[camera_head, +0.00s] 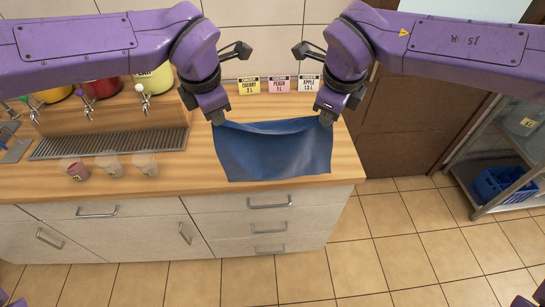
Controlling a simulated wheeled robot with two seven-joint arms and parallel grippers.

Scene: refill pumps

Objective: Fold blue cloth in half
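The blue cloth (272,155) is spread at the right part of the wooden counter, its near edge close to the counter's front edge. Its far edge sags a little between the two far corners. My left gripper (217,118) is at the far left corner and appears shut on it. My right gripper (326,117) is at the far right corner and appears shut on it. The fingertips are small and partly hidden by the cloth. The cloth lies as one layer, with slight creases near the far edge.
Dispensers with taps (146,98) stand behind a drip grate (110,143). Three label cards (279,84) stand by the wall. A shelf with a blue basket (500,185) is at right.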

